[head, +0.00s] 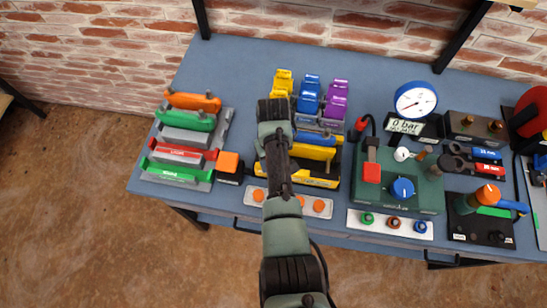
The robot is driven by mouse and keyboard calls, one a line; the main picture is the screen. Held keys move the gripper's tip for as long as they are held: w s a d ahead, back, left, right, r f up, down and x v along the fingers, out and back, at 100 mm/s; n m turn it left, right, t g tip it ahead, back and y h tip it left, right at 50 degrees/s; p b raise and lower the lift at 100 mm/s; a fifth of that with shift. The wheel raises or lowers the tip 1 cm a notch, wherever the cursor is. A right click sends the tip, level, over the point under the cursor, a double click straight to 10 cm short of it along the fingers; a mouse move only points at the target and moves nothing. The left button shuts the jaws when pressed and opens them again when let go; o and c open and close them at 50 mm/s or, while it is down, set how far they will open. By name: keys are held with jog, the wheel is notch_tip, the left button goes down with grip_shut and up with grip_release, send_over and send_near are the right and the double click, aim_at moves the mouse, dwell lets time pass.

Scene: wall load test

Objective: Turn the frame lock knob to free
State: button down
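No readable label in the head view tells me which part is the frame lock knob. An orange knob-like block (228,161) sits on a small black base at the left end of a yellow and black frame (318,152), and it may be the lock. Its setting cannot be read. My arm reaches up from the bottom and covers the left part of the frame. My gripper (277,146) is at the arm's far end over the frame, right of the orange block and apart from it in the picture. Its fingers cannot be made out.
Coloured clamp-like blocks (188,137) stand at the left on the blue-grey table (245,58). A plate with orange buttons (316,206) lies in front. A green box with a blue knob (403,189), a dial gauge (416,99) and tools crowd the right. The back left is clear.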

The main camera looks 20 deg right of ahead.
jog(key=shift+n, duration=1.1)
jog(key=shift+w, duration=0.1)
jog(key=shift+c, duration=1.4)
grip_release()
notch_tip(320, 180, up, 13)
